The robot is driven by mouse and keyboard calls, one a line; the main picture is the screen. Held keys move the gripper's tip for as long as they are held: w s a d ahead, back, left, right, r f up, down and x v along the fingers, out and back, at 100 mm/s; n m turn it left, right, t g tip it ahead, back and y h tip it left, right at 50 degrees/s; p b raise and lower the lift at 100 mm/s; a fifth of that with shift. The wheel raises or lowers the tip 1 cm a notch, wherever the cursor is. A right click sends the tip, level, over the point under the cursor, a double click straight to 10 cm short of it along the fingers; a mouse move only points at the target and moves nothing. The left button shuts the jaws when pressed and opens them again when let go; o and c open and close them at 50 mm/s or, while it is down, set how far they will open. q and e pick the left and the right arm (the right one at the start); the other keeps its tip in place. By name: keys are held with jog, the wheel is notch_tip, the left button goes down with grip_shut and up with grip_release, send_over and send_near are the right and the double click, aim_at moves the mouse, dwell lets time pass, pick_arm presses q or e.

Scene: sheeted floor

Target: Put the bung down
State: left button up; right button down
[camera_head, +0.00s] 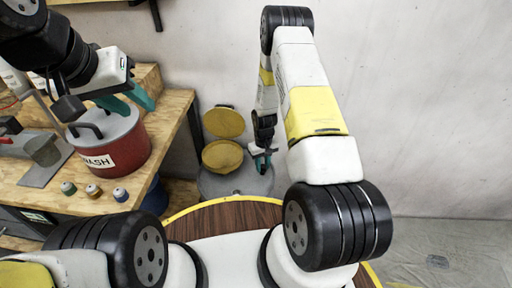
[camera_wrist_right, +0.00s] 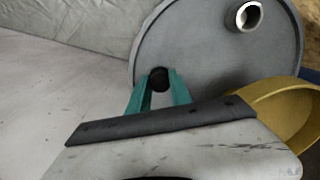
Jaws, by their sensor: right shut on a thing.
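The bung (camera_wrist_right: 158,79) is a small dark round piece held between the teal fingertips of my right gripper (camera_wrist_right: 160,84) in the right wrist view. In the head view my right gripper (camera_head: 262,160) hangs over the grey drum (camera_head: 236,182); the bung cannot be made out there. The wrist view shows the flat drum top (camera_wrist_right: 200,50) behind the bung, with a bright-rimmed opening (camera_wrist_right: 244,15) near its edge. Whether the bung touches the drum top is unclear. My left gripper (camera_head: 130,101) has its teal fingers apart, beside the red pot's lid, and looks empty.
A yellow round container (camera_head: 222,157) with a raised lid (camera_head: 223,122) stands beside the drum's top. The workbench (camera_head: 170,110) at left bears a red pot (camera_head: 122,150) and several small spools.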

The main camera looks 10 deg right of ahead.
jog(key=shift+f, duration=0.75)
jog(key=c, duration=1.1)
grip_release()
